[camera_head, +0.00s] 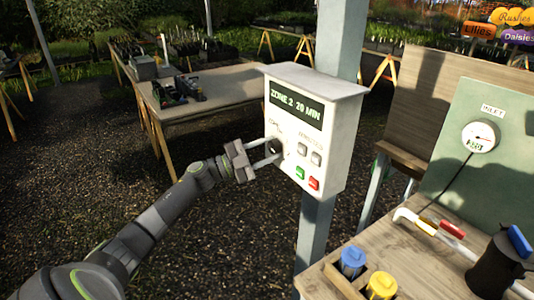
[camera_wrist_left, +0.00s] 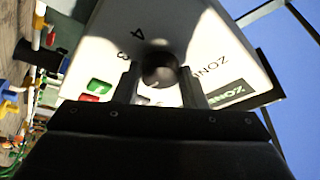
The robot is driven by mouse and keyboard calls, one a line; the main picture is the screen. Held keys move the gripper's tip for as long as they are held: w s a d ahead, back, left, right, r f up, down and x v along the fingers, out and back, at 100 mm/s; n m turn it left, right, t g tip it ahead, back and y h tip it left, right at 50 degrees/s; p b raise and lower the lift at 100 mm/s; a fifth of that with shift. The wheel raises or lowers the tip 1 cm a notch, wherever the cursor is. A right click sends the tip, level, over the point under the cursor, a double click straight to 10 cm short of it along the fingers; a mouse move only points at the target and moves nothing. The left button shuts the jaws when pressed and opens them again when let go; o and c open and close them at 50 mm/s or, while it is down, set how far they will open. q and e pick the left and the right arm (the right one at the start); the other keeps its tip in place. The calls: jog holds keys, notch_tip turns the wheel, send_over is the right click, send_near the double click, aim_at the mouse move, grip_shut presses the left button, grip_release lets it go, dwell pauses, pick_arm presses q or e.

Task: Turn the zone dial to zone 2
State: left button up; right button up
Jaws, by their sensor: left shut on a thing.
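The white control box (camera_head: 325,112) is fixed to a grey-blue post. Its display (camera_head: 296,106) reads "ZONE 2 20 MIN". My left gripper (camera_head: 272,151) reaches the lower left of the box face, its two fingers shut on the zone dial. In the left wrist view the dark round dial (camera_wrist_left: 160,71) sits between the fingertips of my left gripper (camera_wrist_left: 159,85). Numerals 3 and 4 show beside the dial there; other marks are hidden. The dial's pointer direction cannot be made out. My right gripper is not in view.
Grey buttons, a green button (camera_head: 299,173) and a red button (camera_head: 314,183) are close to the dial. A wooden bench (camera_head: 415,262) with a blue-topped and a yellow-topped part stands at the right. A table (camera_head: 222,88) stands behind. Gravel floor lies open at the left.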

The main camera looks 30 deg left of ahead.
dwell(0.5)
pick_arm(q)
jog(key=o, duration=1)
jog(key=shift+s+a+f, duration=0.2)
jog(key=shift+s, duration=0.05)
jog(key=b+v, duration=0.4)
jog(key=v, duration=1.2)
jog(key=shift+s+a, duration=0.25)
jog(key=shift+a, duration=0.05)
